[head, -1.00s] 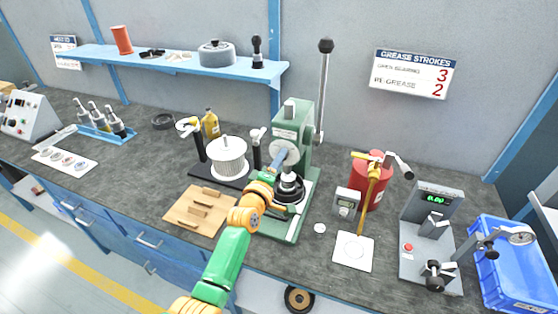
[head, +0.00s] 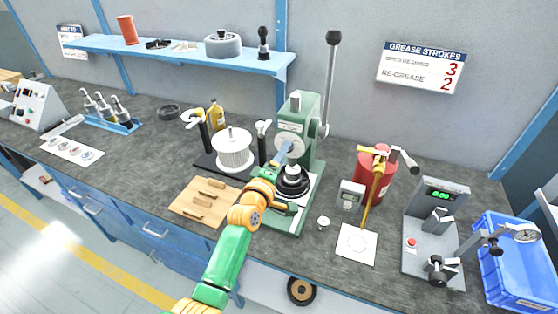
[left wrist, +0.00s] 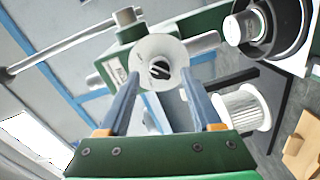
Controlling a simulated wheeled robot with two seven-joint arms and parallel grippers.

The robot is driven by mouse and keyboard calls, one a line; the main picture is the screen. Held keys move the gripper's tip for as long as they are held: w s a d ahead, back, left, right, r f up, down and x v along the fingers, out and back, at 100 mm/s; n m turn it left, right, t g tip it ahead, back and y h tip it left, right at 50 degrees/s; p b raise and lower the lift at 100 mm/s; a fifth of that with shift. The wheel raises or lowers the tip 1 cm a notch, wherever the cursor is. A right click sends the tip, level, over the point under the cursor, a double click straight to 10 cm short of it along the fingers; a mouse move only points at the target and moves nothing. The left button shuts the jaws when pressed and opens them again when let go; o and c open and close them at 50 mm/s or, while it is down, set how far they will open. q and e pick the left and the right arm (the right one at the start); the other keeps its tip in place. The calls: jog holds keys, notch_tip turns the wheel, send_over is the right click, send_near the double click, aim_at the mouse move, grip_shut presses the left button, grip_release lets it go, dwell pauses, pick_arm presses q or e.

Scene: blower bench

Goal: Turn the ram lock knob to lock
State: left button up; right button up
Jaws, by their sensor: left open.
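The green press (head: 301,118) stands at mid-bench. On the front of its head is a pale round disc with a dark centre, which looks like the ram lock knob (head: 291,132); it also shows in the left wrist view (left wrist: 158,50). My left gripper (head: 285,150) is at the front of the press head. In the left wrist view its two blue fingers (left wrist: 161,75) are apart, and the knob appears between and just beyond their tips. I cannot tell whether they touch it. No lock marking is readable. My right gripper is out of view.
The press lever (head: 330,85) rises at the right of the head. A black round part (head: 293,182) sits below on the press base. A white ribbed cylinder (head: 233,152) stands close left, and a red can (head: 368,176) stands to the right.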

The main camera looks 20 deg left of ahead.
pick_arm(q)
jog(key=s, duration=0.5)
jog(key=shift+s+a+r, duration=0.1)
jog(key=shift+s+r, duration=0.05)
jog(key=shift+r, duration=0.1)
